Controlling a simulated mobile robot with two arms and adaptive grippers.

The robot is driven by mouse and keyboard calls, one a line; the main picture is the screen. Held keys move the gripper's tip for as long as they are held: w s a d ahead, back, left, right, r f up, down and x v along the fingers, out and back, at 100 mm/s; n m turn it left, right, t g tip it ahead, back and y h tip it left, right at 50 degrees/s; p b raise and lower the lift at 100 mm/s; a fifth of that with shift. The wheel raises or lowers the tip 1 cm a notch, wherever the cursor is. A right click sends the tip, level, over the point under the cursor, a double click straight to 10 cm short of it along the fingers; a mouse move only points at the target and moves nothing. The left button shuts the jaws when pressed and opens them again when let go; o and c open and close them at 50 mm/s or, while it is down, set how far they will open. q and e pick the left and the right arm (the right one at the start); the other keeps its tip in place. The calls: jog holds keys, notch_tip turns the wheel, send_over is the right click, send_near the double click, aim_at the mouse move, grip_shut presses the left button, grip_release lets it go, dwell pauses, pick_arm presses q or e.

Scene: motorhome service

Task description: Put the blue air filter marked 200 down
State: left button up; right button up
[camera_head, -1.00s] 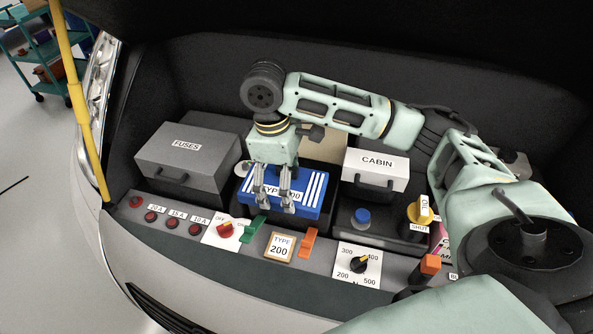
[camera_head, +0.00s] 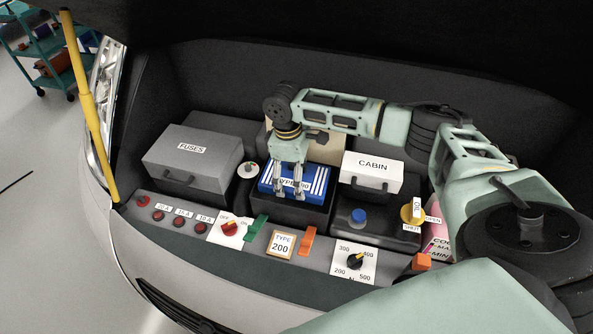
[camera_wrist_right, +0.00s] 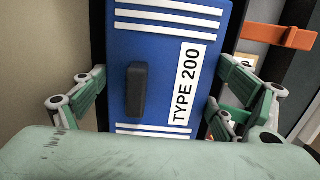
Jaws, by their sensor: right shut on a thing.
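The blue air filter (camera_head: 318,181), with white stripes and a "TYPE 200" label, is over the dark open housing (camera_head: 292,218) in the middle of the bay. It shows large in the right wrist view (camera_wrist_right: 150,60), with a dark grip on its face. My right gripper (camera_head: 287,192) points down at it and is shut on it, a finger on either side. I cannot tell whether the filter rests in the housing or hangs just above it. My left gripper is not in view.
A green lever (camera_head: 257,227) and an orange lever (camera_head: 307,240) flank the plate. The grey FUSES box (camera_head: 192,160) stands left and the CABIN box (camera_head: 372,172) right. A selector dial (camera_head: 355,261) and yellow valve (camera_head: 412,213) are at the right. A yellow prop (camera_head: 91,110) stands left.

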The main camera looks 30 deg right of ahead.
aim_at(291, 175)
jog(key=shift+f, duration=0.25)
jog(key=shift+f, duration=0.35)
jog(key=o, duration=1)
jog(key=shift+r, duration=0.5)
notch_tip(291, 175, up, 12)
jog(key=w+a+b, duration=0.1)
jog(key=b, duration=0.3)
